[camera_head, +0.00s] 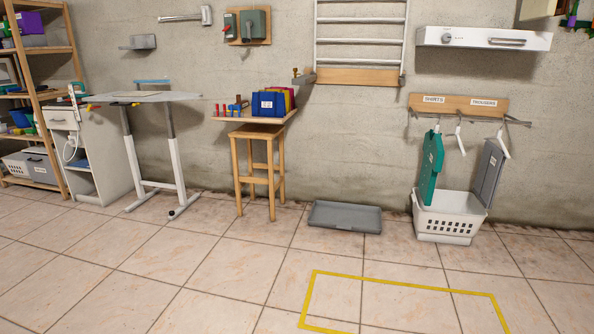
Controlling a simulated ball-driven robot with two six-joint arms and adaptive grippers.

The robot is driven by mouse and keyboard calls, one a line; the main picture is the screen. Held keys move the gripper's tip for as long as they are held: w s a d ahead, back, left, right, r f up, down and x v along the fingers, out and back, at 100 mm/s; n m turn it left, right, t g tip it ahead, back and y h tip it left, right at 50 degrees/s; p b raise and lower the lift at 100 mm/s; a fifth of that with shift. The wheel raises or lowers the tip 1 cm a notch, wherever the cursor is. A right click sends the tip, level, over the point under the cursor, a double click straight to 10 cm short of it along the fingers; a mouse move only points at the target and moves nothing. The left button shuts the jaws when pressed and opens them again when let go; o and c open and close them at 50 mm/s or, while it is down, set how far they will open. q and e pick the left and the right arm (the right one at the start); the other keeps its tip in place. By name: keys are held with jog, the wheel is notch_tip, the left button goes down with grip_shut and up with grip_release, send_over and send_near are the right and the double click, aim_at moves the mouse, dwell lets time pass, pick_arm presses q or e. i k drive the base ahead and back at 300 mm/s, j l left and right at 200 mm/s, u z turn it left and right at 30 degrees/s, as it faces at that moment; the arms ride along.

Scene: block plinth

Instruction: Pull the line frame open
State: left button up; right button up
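No part is labelled as the line frame, so I cannot tell which fitting it is. A white barred frame (359,41) is upright on the back wall at top centre, with a wooden bar (358,76) along its bottom; its top is cut off. A white wall box (484,39) at the upper right has a round knob and a long grey handle (506,42). Neither of my grippers is in view.
A grey tray (345,216) and a white basket (449,219) are on the floor. Yellow-marked floor (395,284) is clear.

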aim_at(540, 41)
jog(key=i+u, duration=0.3)
jog(key=i, duration=2.25)
